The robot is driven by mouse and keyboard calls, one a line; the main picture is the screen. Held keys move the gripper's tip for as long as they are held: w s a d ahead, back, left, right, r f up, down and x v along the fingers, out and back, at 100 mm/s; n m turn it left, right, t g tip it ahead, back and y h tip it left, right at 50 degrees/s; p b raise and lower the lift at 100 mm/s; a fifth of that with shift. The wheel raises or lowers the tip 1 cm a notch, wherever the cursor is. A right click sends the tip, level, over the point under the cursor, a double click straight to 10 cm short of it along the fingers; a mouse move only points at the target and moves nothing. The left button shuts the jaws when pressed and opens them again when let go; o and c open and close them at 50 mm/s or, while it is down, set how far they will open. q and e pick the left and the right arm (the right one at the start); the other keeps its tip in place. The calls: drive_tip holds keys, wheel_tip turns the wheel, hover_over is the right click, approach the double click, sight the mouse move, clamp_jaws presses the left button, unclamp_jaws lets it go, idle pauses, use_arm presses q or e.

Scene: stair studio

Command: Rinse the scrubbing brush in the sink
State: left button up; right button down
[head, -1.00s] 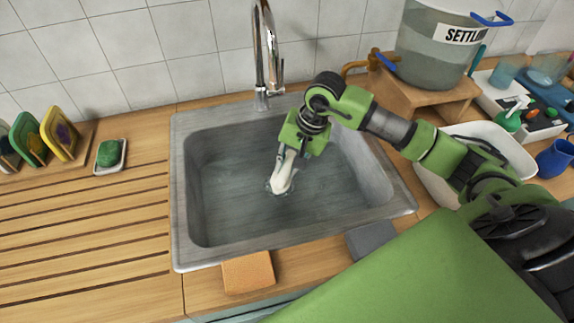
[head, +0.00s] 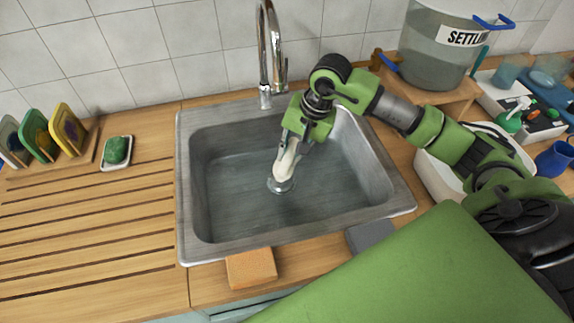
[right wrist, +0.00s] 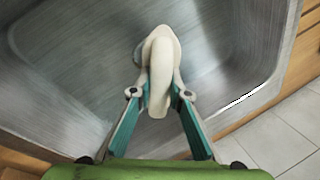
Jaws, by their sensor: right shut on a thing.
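The scrubbing brush (head: 286,163) is cream-white and hangs down inside the grey metal sink (head: 222,235). My right gripper (head: 295,138) is shut on it above the basin. In the right wrist view the brush (right wrist: 161,65) is between the two teal fingers (right wrist: 160,95), its rounded pale side toward the camera. Its bristles are hidden. Its lower end is just above or near the round drain (head: 281,186); I cannot tell whether they touch. The chrome tap (head: 264,50) stands behind the basin, with no stream visible. My left gripper is out of view.
An orange sponge (head: 251,268) and a grey block (head: 369,236) lie at the front edge. A white basin (head: 437,178) and a labelled tank (head: 440,55) are right.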

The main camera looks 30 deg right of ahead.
sight(290, 151)
drive_tip(key=shift+r+p, duration=1.55)
drive_tip(key=shift+r, duration=2.05)
drive_tip(key=shift+r, duration=0.1)
drive_tip(key=shift+r, duration=0.25)
drive_tip(key=shift+r+p, duration=0.8)
drive_tip(key=shift+r, duration=0.85)
drive_tip(key=shift+s, duration=0.1)
